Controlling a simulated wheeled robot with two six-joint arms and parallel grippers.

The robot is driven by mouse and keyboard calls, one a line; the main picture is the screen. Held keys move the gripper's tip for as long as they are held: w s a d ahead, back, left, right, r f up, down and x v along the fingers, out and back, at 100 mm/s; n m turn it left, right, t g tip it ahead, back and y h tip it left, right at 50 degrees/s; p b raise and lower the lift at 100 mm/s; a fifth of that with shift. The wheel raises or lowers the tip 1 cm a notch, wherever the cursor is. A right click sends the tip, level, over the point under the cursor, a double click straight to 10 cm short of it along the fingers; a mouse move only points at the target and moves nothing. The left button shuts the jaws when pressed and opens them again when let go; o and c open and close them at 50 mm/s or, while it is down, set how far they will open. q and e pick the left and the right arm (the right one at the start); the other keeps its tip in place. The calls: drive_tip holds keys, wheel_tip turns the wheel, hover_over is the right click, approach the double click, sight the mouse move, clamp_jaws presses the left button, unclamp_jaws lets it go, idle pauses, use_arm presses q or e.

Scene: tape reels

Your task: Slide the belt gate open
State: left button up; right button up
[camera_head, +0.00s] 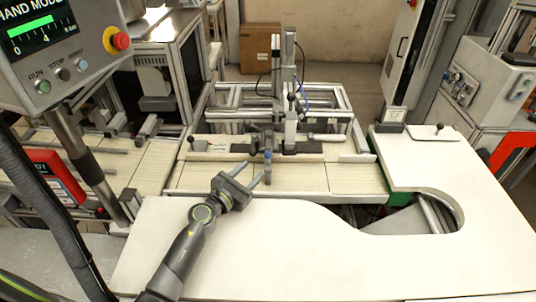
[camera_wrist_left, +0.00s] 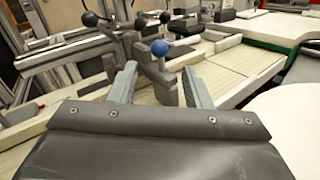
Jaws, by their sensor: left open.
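The belt gate's handle is a grey post with a blue knob (camera_head: 267,154), standing at the front of the slatted belt (camera_head: 300,178). In the left wrist view the blue knob (camera_wrist_left: 159,47) shows just beyond and between the fingertips. My left gripper (camera_head: 254,174) is open and empty, reaching over the belt's front edge toward the post. In the left wrist view its two fingers (camera_wrist_left: 159,70) are spread, with the post in line with the gap. I cannot tell whether the post is inside the jaws. My right gripper is not in view.
Black-knobbed levers (camera_wrist_left: 90,19) stand close to the left of the blue knob. A white worktop (camera_head: 290,250) spans the front and is mostly clear. A control panel (camera_head: 60,45) hangs at upper left. A metal fixture (camera_head: 290,125) rises behind the belt.

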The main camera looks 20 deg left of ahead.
sight(266, 157)
use_arm(q)
drive_tip(key=b+x, duration=0.2)
drive_tip(key=x, duration=0.6)
drive_tip(key=shift+w+d+f, duration=0.1)
drive_tip(key=shift+w+f, duration=0.05)
drive_tip(key=shift+w, duration=0.25)
drive_tip(key=shift+w+d, duration=0.1)
drive_tip(key=shift+w, duration=0.3)
drive_tip(key=c, duration=0.9)
clamp_jaws()
